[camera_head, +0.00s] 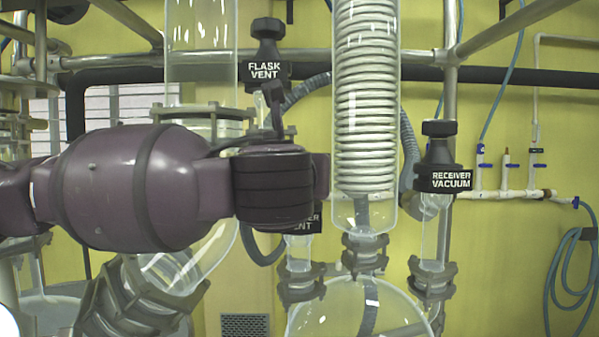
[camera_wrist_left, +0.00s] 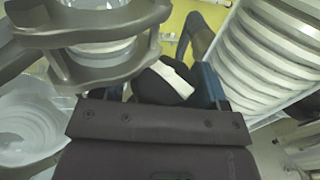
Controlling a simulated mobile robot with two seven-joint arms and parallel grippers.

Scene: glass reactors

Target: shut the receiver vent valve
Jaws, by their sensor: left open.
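The receiver vent valve (camera_head: 304,222) stands on the flask top in the head view. Its black cap is mostly hidden behind my left wrist, and only the end of its label shows. In the left wrist view a black knob with a white bar (camera_wrist_left: 176,76), apparently this valve's, sits just beyond the gripper body. My left gripper (camera_wrist_left: 163,88) is open, with bluish fingers on either side of the knob. Whether they touch it I cannot tell. In the head view the fingers are hidden. My right gripper is not in view.
The flask vent valve (camera_head: 265,68) is above my wrist, and the receiver vacuum valve (camera_head: 442,172) is to the right. A glass coil condenser (camera_head: 365,100) stands close to the right of my gripper. Clamps (camera_wrist_left: 100,45) and glassware crowd the left in the wrist view.

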